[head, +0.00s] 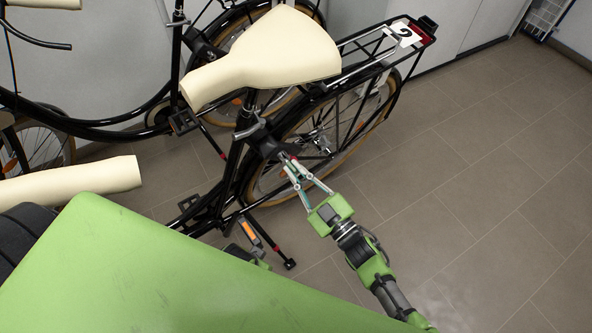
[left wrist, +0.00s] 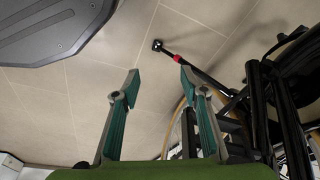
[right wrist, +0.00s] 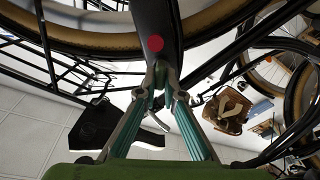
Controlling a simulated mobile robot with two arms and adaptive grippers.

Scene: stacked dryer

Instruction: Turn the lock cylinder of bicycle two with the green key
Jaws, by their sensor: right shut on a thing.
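Bicycle two (head: 404,33), marked by a white "2" plate on its rear carrier, stands in front of me with a cream saddle (head: 275,52). My right gripper (head: 293,165) is at its black lock housing (head: 266,141), beside the rear wheel. In the right wrist view its fingertips (right wrist: 160,76) are together, right beside a black curved part with a red dot (right wrist: 155,44). My left gripper (left wrist: 157,78) is open and empty above the floor.
Another bicycle (head: 215,28) stands behind, close to the wall. A kickstand (head: 290,263) reaches the floor beside bicycle two. Rear wheel spokes (head: 320,145) and the frame crowd my right gripper. The tiled floor (head: 480,170) at the right is clear.

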